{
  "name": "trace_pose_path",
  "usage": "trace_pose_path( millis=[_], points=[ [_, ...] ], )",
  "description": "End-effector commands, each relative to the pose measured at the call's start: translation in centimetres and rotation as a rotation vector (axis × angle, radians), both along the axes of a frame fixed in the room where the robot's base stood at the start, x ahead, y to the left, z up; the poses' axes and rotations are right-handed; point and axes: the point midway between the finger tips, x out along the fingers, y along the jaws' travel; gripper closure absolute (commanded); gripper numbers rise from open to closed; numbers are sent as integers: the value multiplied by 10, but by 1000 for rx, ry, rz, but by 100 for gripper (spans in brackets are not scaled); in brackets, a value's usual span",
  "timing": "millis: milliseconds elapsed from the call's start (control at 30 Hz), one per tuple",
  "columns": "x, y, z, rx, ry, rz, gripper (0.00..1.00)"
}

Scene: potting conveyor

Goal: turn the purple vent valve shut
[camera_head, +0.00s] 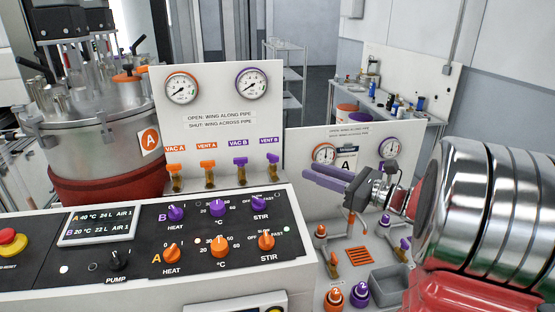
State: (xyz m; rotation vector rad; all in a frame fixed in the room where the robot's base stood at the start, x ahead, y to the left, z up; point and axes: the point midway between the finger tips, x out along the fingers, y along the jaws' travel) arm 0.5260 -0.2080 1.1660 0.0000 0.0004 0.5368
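The purple VENT B valve (272,159) is the rightmost of the small valves in front of the upright gauge panel. Its wing looks narrower and more upright than the wide wing of the purple VAC B valve (240,161) beside it. My gripper (311,173) has two purple fingers pointing left, with a small gap between them. It looks open and empty, to the right of the VENT B valve and apart from it in the picture. Its depth relative to the valve is hard to tell.
Orange VAC A (175,170) and VENT A (208,166) valves stand left of the purple ones. The knob console (140,225) lies in front. A lower gauge panel (300,142) stands behind my gripper. A grey tray (390,283) and more small valves are below it.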

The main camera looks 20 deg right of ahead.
Motion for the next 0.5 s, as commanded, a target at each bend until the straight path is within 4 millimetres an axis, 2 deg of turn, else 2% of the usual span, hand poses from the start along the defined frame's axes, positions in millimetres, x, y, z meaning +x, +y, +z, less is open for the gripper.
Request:
trace_pose_path(
  millis=[500],
  points=[
    [62, 39, 0, 1, -1, 6, 73]
  ],
)
